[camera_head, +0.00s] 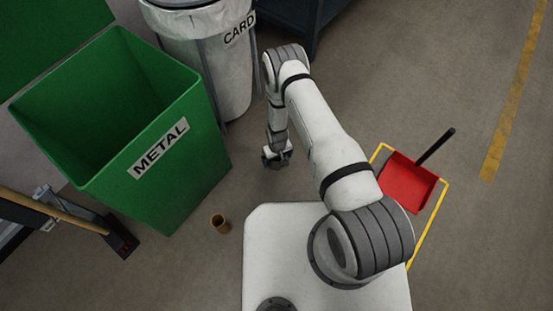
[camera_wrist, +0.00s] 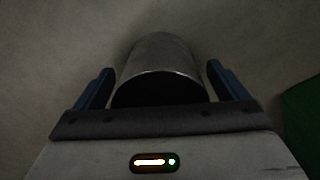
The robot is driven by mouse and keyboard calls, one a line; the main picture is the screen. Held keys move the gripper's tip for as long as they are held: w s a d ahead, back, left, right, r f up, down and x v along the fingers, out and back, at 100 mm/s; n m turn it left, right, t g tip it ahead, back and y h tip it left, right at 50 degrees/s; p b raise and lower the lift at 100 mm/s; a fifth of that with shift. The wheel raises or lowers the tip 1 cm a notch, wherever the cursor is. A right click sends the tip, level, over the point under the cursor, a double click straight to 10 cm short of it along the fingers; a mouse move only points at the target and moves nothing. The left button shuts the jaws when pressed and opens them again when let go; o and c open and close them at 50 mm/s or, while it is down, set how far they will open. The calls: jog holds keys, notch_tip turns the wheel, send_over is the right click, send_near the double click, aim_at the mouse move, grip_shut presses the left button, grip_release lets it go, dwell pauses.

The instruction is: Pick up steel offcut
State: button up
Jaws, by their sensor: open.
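The steel offcut (camera_wrist: 162,58), a short grey metal tube with a dark open end, lies on the floor in the wrist view. My gripper (camera_wrist: 160,82) is open there, with one blue finger on each side of the tube. A gap shows between each finger and the tube's wall. In the head view my gripper (camera_head: 277,154) is low over the floor, right of the green bin. The offcut cannot be made out there, at or behind my gripper.
A green bin (camera_head: 205,150) marked METAL stands open at the left. A bin marked CARD (camera_head: 222,75) stands behind it. A copper-coloured tube piece (camera_head: 220,223) is on the floor near my base. A red dustpan (camera_head: 407,183) lies at the right by yellow floor lines.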

jog(key=shift+r, duration=0.1)
jog(key=c, duration=1.2)
